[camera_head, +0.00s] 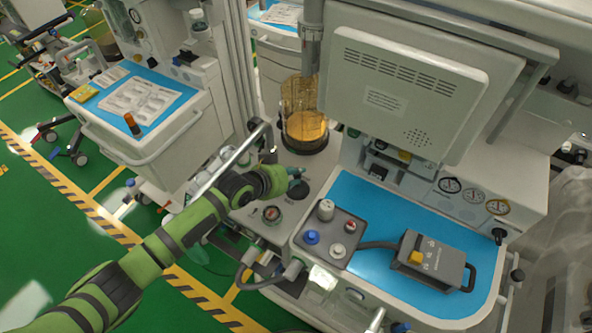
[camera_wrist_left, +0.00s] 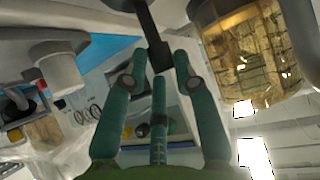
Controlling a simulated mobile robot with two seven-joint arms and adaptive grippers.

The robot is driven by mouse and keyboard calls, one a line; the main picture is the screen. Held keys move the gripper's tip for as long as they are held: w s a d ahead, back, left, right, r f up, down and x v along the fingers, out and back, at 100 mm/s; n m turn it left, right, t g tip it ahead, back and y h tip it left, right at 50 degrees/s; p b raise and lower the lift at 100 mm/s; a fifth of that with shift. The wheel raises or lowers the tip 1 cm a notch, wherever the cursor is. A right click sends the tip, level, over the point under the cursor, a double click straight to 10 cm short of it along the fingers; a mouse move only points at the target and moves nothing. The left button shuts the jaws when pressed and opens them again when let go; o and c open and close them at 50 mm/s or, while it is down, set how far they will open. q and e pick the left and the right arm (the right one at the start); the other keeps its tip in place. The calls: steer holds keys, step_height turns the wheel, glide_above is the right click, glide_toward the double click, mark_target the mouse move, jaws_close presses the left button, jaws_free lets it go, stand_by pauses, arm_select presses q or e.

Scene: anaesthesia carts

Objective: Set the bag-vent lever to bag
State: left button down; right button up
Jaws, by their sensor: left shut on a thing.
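My left gripper (camera_head: 293,176) reaches over the machine's worktop, just in front of the amber bellows. In the left wrist view its green fingers (camera_wrist_left: 158,70) are closed around the end of a dark bar, which I take to be the bag-vent lever (camera_wrist_left: 145,22). In the head view the lever is too small and too covered by the gripper to make out, and I cannot read its setting. My right gripper is not in view.
The amber bellows (camera_head: 303,128) stands in a clear cylinder close behind the gripper. A grey monitor panel (camera_head: 405,85) overhangs the right side. A block with knobs (camera_head: 330,238) and a grey box (camera_head: 430,262) sit on the blue mat (camera_head: 365,205). A second cart (camera_head: 150,135) stands left.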

arm_select(q)
steer(key=shift+w+a+r+t+h, duration=0.15)
steer(key=shift+a+r+t+h, duration=0.15)
steer(key=shift+r+t, duration=0.15)
steer(key=shift+d, duration=0.1)
steer(key=c, duration=1.1)
jaws_free()
steer(key=shift+f, duration=0.3)
steer(key=shift+s, duration=0.2)
steer(key=v, duration=1.2)
steer(key=shift+w, duration=0.1)
